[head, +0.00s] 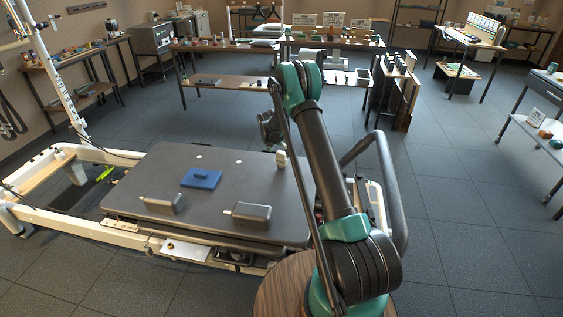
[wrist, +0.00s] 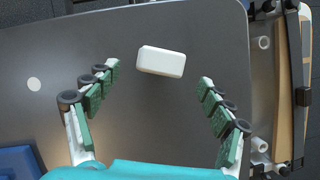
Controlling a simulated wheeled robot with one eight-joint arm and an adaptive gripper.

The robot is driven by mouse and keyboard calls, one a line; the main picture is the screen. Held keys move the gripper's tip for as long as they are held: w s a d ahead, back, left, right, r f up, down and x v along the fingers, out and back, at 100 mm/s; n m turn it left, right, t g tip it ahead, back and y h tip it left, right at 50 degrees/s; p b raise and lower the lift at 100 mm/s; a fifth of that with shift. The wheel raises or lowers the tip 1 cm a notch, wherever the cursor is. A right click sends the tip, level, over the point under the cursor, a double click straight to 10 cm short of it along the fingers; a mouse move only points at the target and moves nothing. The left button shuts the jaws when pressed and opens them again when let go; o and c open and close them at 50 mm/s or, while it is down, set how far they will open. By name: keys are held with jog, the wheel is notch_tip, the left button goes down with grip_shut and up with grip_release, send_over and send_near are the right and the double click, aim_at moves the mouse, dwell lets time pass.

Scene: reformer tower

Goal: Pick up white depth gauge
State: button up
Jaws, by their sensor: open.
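The white depth gauge (wrist: 161,61) is a small white block with rounded edges, lying on the dark carriage top (wrist: 200,28). In the head view the white depth gauge (head: 281,159) shows near the far right edge of that top, just below my gripper (head: 269,130). In the wrist view my gripper (wrist: 159,77) is open, with one green-padded finger to each side. The block is centred between the fingertips and slightly beyond them, with clear gaps on both sides. Nothing is held. Whether the fingertips are at its height I cannot tell.
A blue block (head: 201,178) and two grey shoulder-rest-like blocks (head: 161,204) (head: 248,213) sit on the same top. A small white disc (wrist: 34,84) lies left of my fingers. A pale frame rail (wrist: 285,95) runs along the right. Cluttered benches (head: 225,83) stand behind.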

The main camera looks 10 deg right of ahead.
aim_at(281, 157)
jog(key=shift+x, duration=3.1)
jog(key=shift+c, duration=0.6)
jog(key=c, duration=1.3)
jog(key=shift+r, duration=0.15)
